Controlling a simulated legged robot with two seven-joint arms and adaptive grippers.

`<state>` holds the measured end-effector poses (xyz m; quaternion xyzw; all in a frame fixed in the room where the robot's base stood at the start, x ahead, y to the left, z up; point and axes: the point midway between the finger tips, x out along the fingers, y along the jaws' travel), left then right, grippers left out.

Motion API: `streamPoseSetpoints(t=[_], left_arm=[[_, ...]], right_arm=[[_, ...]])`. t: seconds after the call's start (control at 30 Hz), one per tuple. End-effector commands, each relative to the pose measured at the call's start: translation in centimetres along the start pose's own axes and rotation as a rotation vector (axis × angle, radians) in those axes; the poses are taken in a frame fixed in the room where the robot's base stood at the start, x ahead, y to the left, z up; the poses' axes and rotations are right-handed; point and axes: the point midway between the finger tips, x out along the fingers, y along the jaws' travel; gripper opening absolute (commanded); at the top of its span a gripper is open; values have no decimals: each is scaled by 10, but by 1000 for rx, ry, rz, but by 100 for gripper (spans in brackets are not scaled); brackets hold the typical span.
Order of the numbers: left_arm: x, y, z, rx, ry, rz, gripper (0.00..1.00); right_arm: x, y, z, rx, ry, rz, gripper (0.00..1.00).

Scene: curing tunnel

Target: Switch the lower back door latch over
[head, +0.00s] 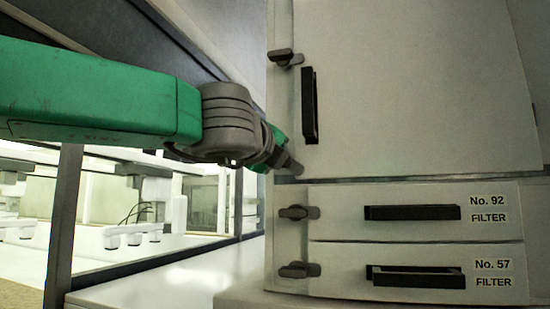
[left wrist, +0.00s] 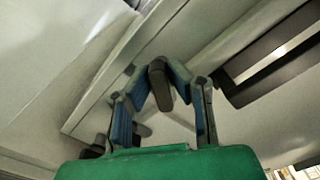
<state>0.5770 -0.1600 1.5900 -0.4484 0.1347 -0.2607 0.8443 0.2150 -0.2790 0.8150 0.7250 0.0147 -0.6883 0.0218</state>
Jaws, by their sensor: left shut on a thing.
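The large pale door (head: 415,90) stands flush in the cabinet front, with a vertical black handle (head: 310,105) near its left edge. The upper door latch (head: 285,57) is a dark grey lever lying roughly level. My left gripper (head: 284,156) reaches in from the left to the lower latch at the door's bottom left corner and largely hides it there. In the left wrist view the lower latch lever (left wrist: 160,88) stands between the blue-padded fingers, which are closed on it. Its exact angle is hard to tell. My right gripper is in neither view.
Below the door are two drawers, No. 92 (head: 345,195) and No. 57 (head: 340,255), with latches (head: 299,212) (head: 299,270) at their left edges. A dark-framed glass panel stands left of the cabinet. White equipment (head: 135,233) shows behind it.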

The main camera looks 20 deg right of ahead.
Motion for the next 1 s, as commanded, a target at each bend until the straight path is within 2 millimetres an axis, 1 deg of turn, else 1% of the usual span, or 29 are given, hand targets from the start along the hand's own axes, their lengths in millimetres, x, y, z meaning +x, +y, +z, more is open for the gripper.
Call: streamPoseSetpoints(t=[0.03, 0.27, 0.47, 0.67, 1.0], left_arm=[[1, 3, -4, 1, 7, 4, 0], [2, 4, -5, 30, 8, 7, 0], [2, 4, -5, 125, 9, 8, 0], [1, 4, -4, 289, 10, 7, 0], [0, 1, -5, 609, 10, 6, 0]], right_arm=[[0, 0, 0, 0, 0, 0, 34], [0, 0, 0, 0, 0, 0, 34], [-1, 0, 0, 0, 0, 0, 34], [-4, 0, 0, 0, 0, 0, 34], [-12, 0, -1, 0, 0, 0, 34]])
